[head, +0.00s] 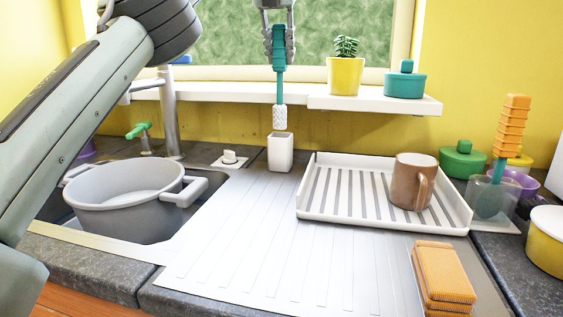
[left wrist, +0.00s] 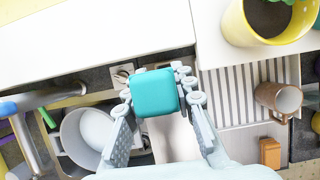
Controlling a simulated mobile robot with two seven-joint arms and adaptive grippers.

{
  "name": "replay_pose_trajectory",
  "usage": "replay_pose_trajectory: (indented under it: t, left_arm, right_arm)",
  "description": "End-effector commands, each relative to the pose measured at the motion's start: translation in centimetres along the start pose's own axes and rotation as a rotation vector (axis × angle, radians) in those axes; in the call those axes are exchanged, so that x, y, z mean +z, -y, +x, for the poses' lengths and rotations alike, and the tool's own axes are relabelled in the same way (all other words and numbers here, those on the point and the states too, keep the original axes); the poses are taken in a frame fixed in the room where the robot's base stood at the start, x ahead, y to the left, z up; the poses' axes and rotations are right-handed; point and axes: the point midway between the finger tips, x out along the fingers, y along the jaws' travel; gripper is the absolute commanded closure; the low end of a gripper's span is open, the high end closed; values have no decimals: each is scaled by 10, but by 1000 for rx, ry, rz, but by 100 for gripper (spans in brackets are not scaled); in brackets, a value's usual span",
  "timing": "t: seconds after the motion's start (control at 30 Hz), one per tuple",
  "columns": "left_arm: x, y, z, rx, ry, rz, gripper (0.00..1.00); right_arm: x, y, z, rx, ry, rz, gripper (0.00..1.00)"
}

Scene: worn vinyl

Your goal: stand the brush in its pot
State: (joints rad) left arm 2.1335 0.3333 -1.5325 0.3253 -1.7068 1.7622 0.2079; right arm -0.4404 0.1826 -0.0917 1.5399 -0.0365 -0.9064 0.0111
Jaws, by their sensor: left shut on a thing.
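The brush (head: 280,88) has a teal handle and a white bristle head, and hangs upright with the bristles down. My left gripper (head: 279,58) is shut on its handle. The left wrist view shows the square teal handle end (left wrist: 157,92) between the fingers of the left gripper (left wrist: 160,82); the bristles are hidden there. The white pot (head: 280,153) stands upright on the counter at the back of the drainer. The bristle tip appears just above the pot's mouth, roughly in line with it; the depth offset is hard to tell. My right gripper is not in view.
A white shelf (head: 222,95) with a yellow plant pot (head: 345,77) and teal container (head: 404,85) runs behind the brush. A dish rack (head: 330,214) with a brown mug (head: 411,182) stands right of the pot. A grey pan (head: 125,205) sits in the sink at left.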

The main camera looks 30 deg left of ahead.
Motion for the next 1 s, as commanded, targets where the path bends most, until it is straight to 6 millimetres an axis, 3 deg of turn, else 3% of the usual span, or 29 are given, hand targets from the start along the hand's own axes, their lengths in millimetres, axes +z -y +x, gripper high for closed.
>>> replay_pose_trajectory:
  t: [0.5, 0.8, 1.0]
  left_arm:
    - [-21, -1, 51, 0, -1, 1, 100]
    - [-35, -1, 84, 0, -2, 0, 100]
    - [-36, 0, 89, -1, 1, -1, 100]
  right_arm:
    - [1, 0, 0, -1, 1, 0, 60]
    - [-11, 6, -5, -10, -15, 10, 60]
    - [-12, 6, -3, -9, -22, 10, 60]
